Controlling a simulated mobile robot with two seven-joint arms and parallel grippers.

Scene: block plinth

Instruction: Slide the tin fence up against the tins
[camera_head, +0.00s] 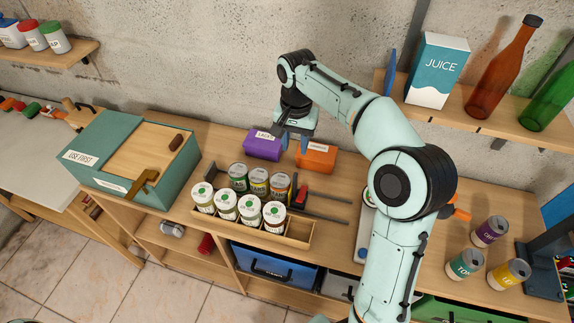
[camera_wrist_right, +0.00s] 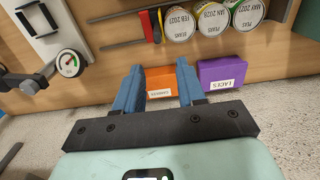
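Three tins (camera_head: 258,182) stand in a back row on the shelf top, and their lids show in the right wrist view (camera_wrist_right: 213,18). What looks like the tin fence, a small red and black piece (camera_head: 301,196), stands just right of the back-row tins between dark rails (camera_head: 322,216). It also shows in the right wrist view (camera_wrist_right: 156,27); I cannot tell whether it touches the end tin. My right gripper (camera_head: 294,145) is open and empty, behind the fence, near the orange box (camera_head: 316,158). That box shows between the fingers in the right wrist view (camera_wrist_right: 160,84). My left gripper is not in view.
A purple box (camera_head: 263,145) stands behind the tins. A teal bin (camera_head: 128,190) is at left. My right arm hides part of a scale, whose dial shows in the wrist view (camera_wrist_right: 69,63). Loose tins (camera_head: 489,232) stand at right.

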